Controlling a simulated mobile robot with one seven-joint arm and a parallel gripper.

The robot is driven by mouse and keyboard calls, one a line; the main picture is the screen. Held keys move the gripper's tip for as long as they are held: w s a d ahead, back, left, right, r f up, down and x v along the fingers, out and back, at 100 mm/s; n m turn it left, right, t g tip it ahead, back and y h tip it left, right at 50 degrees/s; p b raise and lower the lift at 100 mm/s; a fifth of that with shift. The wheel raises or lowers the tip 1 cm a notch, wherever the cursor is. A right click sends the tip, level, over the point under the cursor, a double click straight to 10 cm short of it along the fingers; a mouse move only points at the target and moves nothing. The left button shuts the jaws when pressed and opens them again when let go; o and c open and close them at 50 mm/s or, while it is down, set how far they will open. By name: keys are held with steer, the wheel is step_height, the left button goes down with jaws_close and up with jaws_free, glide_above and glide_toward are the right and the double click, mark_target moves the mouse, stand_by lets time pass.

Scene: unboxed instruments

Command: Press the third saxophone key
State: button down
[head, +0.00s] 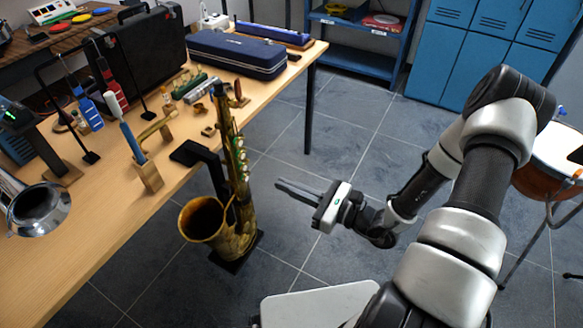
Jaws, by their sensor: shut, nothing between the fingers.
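A brass saxophone (236,200) stands upright on a black stand on the floor, against the front edge of the wooden table. Its wide bell opens at the lower left and its keys (241,160) run up the body on the right side. The single keys are too small to tell apart clearly. My gripper (278,186) is to the right of the saxophone, with its fingers pointing left towards the body. The fingers are shut with nothing between them. The fingertips appear apart from the saxophone.
The wooden table (101,221) fills the left, with a blue case (237,54), a black case (143,52), a silver horn bell (39,210) and small tools. Blue lockers and a shelf (365,62) stand behind. A drum (554,160) is at the right. Tiled floor lies open between.

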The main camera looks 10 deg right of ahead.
steer(key=s+r+n+g+h+p, duration=0.3)
steer(key=s+r+n+g, duration=0.3)
steer(key=r+n, duration=0.3)
steer(key=s+a+r+n+g+h+p, duration=0.1)
steer(key=s+r+n+g+p, duration=0.5)
steer(key=r, duration=0.6)
steer(key=s+n+h, duration=0.1)
steer(key=s+n, duration=0.1)
steer(key=n, duration=0.1)
steer(key=shift+s+a+r+g+h, duration=0.2)
steer(key=shift+s+g+h, duration=0.05)
steer(key=shift+g+h, duration=0.15)
